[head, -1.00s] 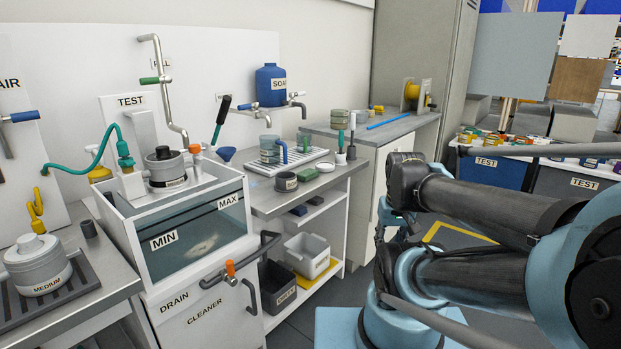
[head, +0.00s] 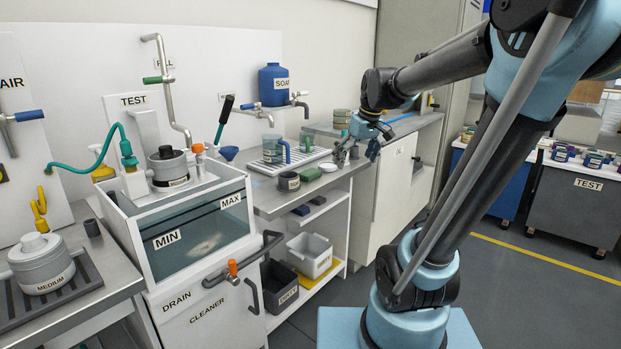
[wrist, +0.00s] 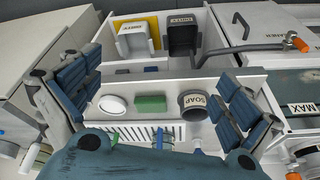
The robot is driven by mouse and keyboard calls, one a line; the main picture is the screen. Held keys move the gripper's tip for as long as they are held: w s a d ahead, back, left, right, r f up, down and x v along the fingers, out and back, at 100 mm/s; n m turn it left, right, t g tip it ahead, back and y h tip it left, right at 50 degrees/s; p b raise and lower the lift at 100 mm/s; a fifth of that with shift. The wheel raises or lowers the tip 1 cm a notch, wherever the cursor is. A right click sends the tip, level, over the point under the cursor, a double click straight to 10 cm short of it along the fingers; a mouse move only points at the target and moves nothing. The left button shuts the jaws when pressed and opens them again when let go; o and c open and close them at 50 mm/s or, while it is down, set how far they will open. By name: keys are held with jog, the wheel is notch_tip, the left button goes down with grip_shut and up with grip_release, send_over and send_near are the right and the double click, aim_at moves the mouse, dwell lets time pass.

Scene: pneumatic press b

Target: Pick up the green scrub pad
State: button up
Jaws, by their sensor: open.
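The green scrub pad (head: 311,174) lies on the grey counter beside the sink, between a dark cup and a small white dish. In the wrist view the pad (wrist: 151,103) is a green block in the middle, between my spread fingers but farther off. My gripper (head: 357,149) is open and empty, above and to the right of the pad in the head view. In the wrist view its blue-padded fingers (wrist: 155,95) stand wide apart at left and right. Nothing hides the pad there.
The dark cup marked SOAP (wrist: 192,105) and the white dish (wrist: 113,104) flank the pad closely. A shelf below holds a grey bin (head: 309,255) and a black bin (head: 279,284).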

jog(key=w+a+r+n+y, duration=0.1)
jog(key=w+a+r+n, duration=0.1)
jog(key=w+a, duration=0.45)
jog(key=w+a+r+n, duration=0.2)
jog(key=w+a+r, duration=0.1)
jog(key=w, duration=0.6)
send_near(309, 172)
jog(key=shift+y, duration=0.3)
jog(key=x, duration=0.8)
jog(key=shift+w+d+f, duration=0.2)
jog(key=shift+w+f, duration=0.05)
jog(key=shift+f, duration=0.2)
jog(key=c, duration=1.2)
jog(key=shift+c, duration=0.2)
